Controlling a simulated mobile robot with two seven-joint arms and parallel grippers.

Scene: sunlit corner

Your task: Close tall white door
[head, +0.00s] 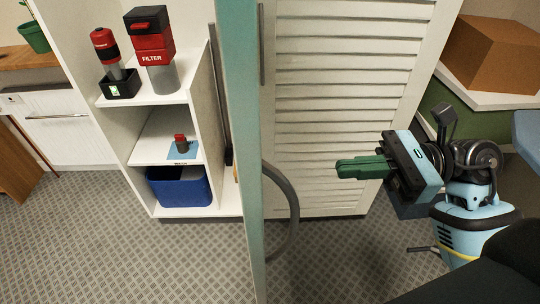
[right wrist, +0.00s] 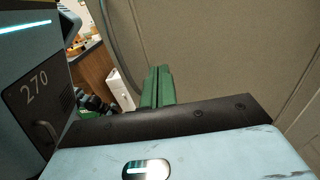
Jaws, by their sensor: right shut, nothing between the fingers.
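A tall door stands open, nearly edge-on, in the middle of the head view. Its long teal edge (head: 248,180) faces me, and a curved grey handle (head: 290,195) sticks out on its right side. In the right wrist view a broad beige panel (right wrist: 235,55) fills the right; it looks like the face of this door. My right gripper (head: 338,168) is right of the door edge and handle, apart from them in the head view. Its green fingers, also in the right wrist view (right wrist: 158,70), are shut and empty.
A white louvred door panel (head: 340,100) stands behind. Left of the open door, an open cabinet (head: 203,95) holds red and black filter items (head: 152,45) and a blue bin (head: 180,188). A brown box (head: 490,50) is at right.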

